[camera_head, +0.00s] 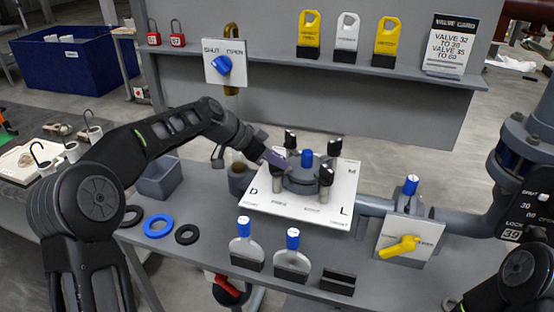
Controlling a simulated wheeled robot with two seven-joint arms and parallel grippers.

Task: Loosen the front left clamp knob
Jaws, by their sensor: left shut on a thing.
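The filter press is a round dark-grey body (304,181) with a blue knob (307,157) on top, standing on a white lettered board (262,204). Black clamp knobs stand around it: one at the back left (290,141), one at the front right (326,176) and one at the back right (351,147). My left gripper (277,163) reaches in from the left and is shut at the front left clamp knob. That knob is mostly hidden by the gripper; the pale post (278,187) below it shows. My right gripper is out of view; only part of my right arm shows at bottom right.
Blue-topped paddles (292,263) stand at the table's front. Rings (158,226) and a grey bin (159,180) lie left. A yellow-handled valve (400,247) and pipework are right. A shelf with tags (347,32) runs behind. A dark cup (240,179) stands close beside the board.

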